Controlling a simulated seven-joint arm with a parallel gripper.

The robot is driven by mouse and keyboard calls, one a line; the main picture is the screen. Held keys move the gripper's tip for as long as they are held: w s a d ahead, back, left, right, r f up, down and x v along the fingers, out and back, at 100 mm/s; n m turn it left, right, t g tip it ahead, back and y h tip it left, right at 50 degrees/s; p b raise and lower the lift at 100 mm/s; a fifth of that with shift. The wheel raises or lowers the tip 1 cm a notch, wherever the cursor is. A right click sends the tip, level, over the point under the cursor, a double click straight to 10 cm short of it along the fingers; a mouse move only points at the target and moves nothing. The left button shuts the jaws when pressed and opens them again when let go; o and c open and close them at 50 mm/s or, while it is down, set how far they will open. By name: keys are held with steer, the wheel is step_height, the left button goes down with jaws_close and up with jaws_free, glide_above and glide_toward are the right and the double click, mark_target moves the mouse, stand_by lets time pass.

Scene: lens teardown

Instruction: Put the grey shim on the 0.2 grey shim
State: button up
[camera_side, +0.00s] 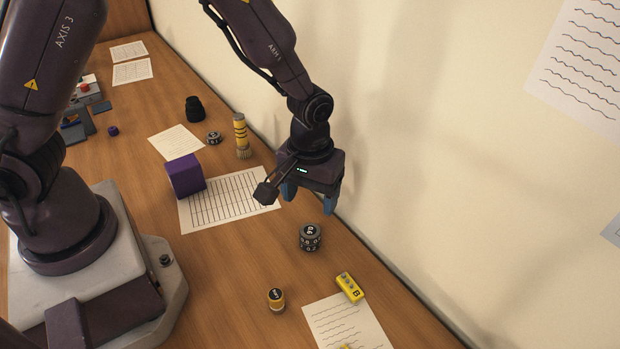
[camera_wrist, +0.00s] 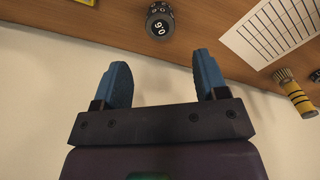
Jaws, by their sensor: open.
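Another small dark grey ring (camera_side: 214,138) lies farther back by the wall side. My gripper (camera_side: 307,198) is open and empty, above the bench and apart from the stack; its blue fingers (camera_wrist: 161,82) hold nothing.
A yellow striped cylinder (camera_side: 241,136), a black cylinder (camera_side: 195,109) and a purple block (camera_side: 186,175) stand behind. The wall (camera_side: 430,180) rises close beside my gripper.

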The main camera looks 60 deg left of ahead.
steer(key=s+a+r+m+t+h, duration=0.1)
steer(key=s+a+r, duration=0.1)
steer(key=r, duration=0.6)
steer(key=s+a+r+m+t, duration=0.1)
steer(key=s+a+r, duration=0.15)
steer(key=r, duration=0.65)
steer(key=s+a+r+m+t+y, duration=0.1)
steer(key=s+a+r+m+t, duration=0.2)
steer(key=s+r, duration=0.4)
steer(key=s+m, duration=0.1)
steer(key=s, duration=0.2)
steer(key=shift+s+a+r+t, duration=0.2)
steer(key=shift+s+a+t, duration=0.05)
steer(key=shift+t, duration=0.05)
